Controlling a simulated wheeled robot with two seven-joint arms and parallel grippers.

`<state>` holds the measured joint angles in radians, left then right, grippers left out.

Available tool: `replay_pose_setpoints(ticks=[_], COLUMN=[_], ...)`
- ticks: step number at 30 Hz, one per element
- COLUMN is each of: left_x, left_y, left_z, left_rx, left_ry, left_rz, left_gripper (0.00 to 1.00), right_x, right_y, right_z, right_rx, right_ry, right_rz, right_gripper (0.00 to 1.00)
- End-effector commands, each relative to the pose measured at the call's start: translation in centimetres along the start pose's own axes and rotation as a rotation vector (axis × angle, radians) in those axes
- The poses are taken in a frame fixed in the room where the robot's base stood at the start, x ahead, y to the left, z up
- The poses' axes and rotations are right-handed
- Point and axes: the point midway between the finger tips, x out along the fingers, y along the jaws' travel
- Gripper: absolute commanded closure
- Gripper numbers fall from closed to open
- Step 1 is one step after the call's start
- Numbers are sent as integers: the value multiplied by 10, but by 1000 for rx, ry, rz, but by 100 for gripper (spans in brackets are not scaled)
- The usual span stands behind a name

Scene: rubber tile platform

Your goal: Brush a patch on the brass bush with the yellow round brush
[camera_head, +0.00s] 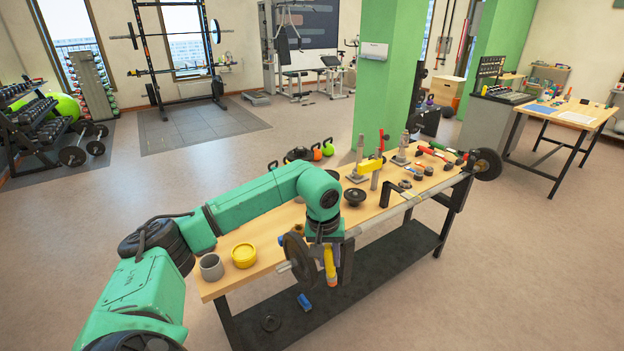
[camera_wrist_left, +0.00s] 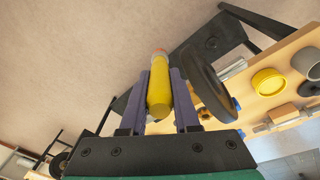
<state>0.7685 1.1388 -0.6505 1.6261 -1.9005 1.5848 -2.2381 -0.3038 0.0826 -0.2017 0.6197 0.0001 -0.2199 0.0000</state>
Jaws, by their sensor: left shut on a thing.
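My left gripper (camera_head: 328,262) is shut on the yellow round brush (camera_head: 330,266), off the front edge of the workbench (camera_head: 275,250). In the left wrist view the brush's yellow handle (camera_wrist_left: 159,92) lies between the two fingers of the left gripper (camera_wrist_left: 159,88), with an orange-pink far end. A small tan-brown piece (camera_wrist_left: 283,112) shows on the bench in the wrist view; I cannot tell whether it is the brass bush. The brush's bristles are not clear. My right gripper is not in view.
A black weight plate (camera_head: 298,258) on a bar stands close beside the left gripper. A yellow pot (camera_head: 243,256) and a grey cup (camera_head: 211,267) stand at the bench's left end. A black lower shelf (camera_head: 345,300) runs below. The floor in front is open.

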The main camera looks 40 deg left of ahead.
Motion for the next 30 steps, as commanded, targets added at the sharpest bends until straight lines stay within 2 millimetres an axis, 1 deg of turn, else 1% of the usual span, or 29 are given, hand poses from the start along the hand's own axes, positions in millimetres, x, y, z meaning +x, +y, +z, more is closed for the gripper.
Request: replay_pose_setpoints(ticks=[1, 3, 6, 9, 16, 22, 30], left_x=[-40, -65, -90, -103, -102, -104, -68], left_y=[-7, -21, -36, -46, -49, -49, -53], left_z=[-21, -44, -67, -79, -82, -82, -77], left_rx=[-74, -178, -286, -347, -364, -362, -361], left_ry=[22, 54, 89, 110, 117, 117, 115], left_rz=[2, 3, 3, 2, 1, 0, -1], left_gripper=[100, 100, 100, 100, 100, 100, 100], right_x=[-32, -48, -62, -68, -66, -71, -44], right_y=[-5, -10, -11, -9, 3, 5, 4], right_z=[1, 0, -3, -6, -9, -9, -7], right_rx=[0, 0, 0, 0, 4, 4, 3], right_ry=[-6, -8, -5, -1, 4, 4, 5], right_rz=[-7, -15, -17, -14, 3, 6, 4], right_gripper=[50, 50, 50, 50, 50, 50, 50])
